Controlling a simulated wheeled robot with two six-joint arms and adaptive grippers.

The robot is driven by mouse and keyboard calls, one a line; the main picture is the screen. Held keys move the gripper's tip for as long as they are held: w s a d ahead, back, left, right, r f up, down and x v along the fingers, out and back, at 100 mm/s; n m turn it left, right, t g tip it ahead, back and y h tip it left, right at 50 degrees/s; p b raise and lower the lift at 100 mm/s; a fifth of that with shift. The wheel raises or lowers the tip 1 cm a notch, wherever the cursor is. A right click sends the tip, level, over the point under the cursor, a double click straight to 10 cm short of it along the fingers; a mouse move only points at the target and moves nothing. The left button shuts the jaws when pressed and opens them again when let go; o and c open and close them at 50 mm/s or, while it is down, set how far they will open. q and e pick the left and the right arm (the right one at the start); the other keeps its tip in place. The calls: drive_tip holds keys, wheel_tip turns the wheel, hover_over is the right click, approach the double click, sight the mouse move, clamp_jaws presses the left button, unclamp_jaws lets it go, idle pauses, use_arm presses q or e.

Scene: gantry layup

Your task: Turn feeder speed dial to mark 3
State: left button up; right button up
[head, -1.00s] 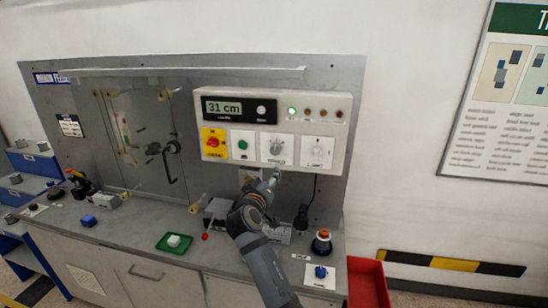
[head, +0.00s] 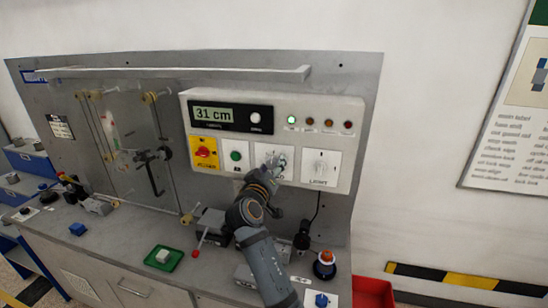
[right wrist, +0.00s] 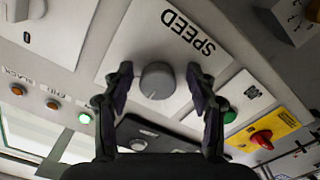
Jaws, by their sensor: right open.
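The speed dial (right wrist: 157,80) is a round grey knob on a white plate marked SPEED (right wrist: 186,38), seen upside down in the right wrist view. My right gripper (right wrist: 160,76) is open, with one finger on each side of the knob and a gap to both. Whether the fingertips reach as deep as the knob, I cannot tell. In the head view my right gripper (head: 277,162) covers the dial on the control box (head: 355,130). The dial's pointer and marks are not readable. My left gripper is not in view.
The light knob (head: 320,167) is right of the gripper. The green button (head: 236,156) and red-on-yellow switch (head: 204,153) are to the left. The display (head: 213,114) above reads 31 cm.

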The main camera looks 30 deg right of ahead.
drive_tip(key=shift+s+a+r, duration=0.1)
drive_tip(key=shift+r, duration=0.05)
drive_tip(key=shift+s+a+r, duration=0.25)
drive_tip(key=shift+a, duration=0.2)
drive_tip(key=shift+c, duration=2.2)
drive_tip(key=shift+w+d+f, duration=0.1)
drive_tip(key=shift+d, duration=0.05)
drive_tip(key=shift+c, duration=1.3)
drive_tip(key=c, duration=0.5)
drive_tip(key=shift+o, duration=0.2)
drive_tip(key=shift+f, duration=0.1)
drive_tip(key=shift+b, duration=0.45)
drive_tip(key=m+b, duration=0.2)
drive_tip(key=b, duration=0.2)
drive_tip(key=m+b, duration=0.2)
drive_tip(key=b, duration=0.1)
drive_tip(key=m+b, duration=0.3)
drive_tip(key=b, duration=0.1)
drive_tip(key=shift+f+b, duration=0.25)
drive_tip(key=shift+b, duration=0.1)
use_arm(q)
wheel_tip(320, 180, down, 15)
drive_tip(key=b, duration=0.2)
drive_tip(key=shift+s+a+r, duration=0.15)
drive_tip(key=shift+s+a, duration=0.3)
use_arm(e)
drive_tip(key=shift+r+m, duration=0.2)
drive_tip(key=shift+m, duration=0.8)
